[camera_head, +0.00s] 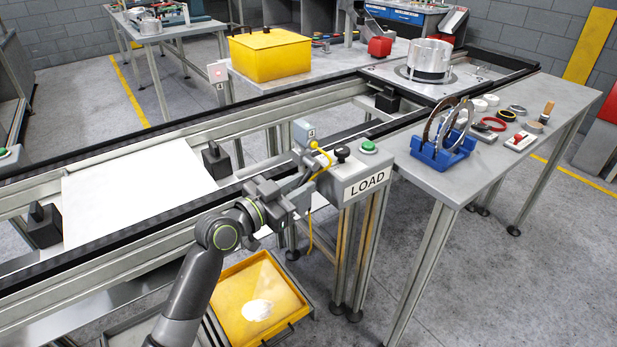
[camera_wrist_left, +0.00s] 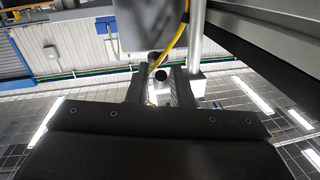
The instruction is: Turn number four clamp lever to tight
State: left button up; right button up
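A small grey box marked 4 (camera_head: 304,133) stands on the near rail beside the LOAD post, with a yellow cable (camera_head: 325,158) running from it. My left gripper (camera_head: 306,188) is just below and in front of this box. In the left wrist view the two fingers (camera_wrist_left: 160,88) are apart, with a short dark round-ended rod (camera_wrist_left: 161,77) between or just beyond them. I cannot tell whether they touch it, or whether it is the lever. The grey box (camera_wrist_left: 150,25) is above the fingers there. The lever's setting cannot be made out. My right gripper is not in view.
The LOAD box (camera_head: 365,180), with a black knob (camera_head: 342,152) and green button (camera_head: 368,147), is close on the right. The conveyor rail (camera_head: 130,235) runs behind my arm. A yellow tray (camera_head: 258,290) lies below. A grey table (camera_head: 480,165) holds parts.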

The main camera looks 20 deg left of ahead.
aim_at(299, 185)
pick_arm(q)
jog(key=shift+x, duration=1.1)
jog(key=shift+w+d, duration=0.2)
jog(key=shift+w, duration=0.15)
grip_shut()
jog(key=shift+f, duration=0.1)
